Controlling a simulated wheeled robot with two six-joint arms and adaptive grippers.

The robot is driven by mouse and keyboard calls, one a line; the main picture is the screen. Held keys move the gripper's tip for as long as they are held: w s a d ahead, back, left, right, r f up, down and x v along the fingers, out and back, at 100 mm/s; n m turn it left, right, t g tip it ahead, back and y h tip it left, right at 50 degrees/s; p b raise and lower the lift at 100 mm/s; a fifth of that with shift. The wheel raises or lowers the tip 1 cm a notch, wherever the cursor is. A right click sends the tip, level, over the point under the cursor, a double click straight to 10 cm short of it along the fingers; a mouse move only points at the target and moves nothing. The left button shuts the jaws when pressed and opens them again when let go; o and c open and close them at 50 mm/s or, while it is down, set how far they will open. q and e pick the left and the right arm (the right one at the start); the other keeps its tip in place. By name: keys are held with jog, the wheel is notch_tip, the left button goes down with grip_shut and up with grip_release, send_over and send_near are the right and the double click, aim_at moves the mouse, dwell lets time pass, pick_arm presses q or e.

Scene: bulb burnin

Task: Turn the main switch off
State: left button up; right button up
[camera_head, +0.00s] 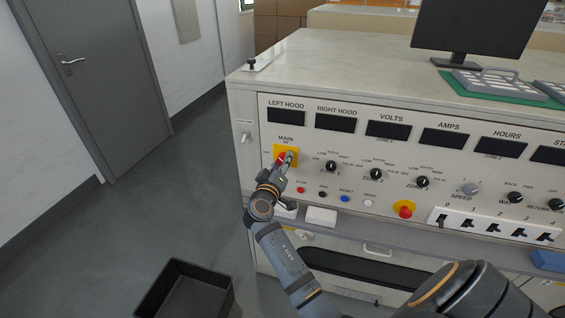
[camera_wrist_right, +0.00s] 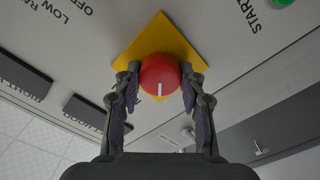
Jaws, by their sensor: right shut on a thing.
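The main switch is a red knob (camera_wrist_right: 159,76) with a white pointer line on a yellow plate (camera_wrist_right: 157,38). In the head view the yellow plate (camera_head: 293,151) sits under the MAIN label at the left of the panel, and the red knob (camera_head: 281,158) is partly hidden by my right gripper (camera_head: 284,163). In the right wrist view my right gripper (camera_wrist_right: 158,84) has a finger on each side of the knob, shut on it. In that view the pointer line runs upright in the picture. My left gripper is not in view.
The panel (camera_head: 330,184) carries several displays, black zone knobs and small buttons. A grey ledge (camera_head: 390,232) runs below the panel. A black bin (camera_head: 187,290) stands on the floor; the floor beside it is clear.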

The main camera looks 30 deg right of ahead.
jog(key=n+p, duration=0.3)
jog(key=n, duration=0.5)
jog(key=shift+n, duration=0.7)
jog(key=o, duration=1.1)
jog(key=shift+o, duration=0.2)
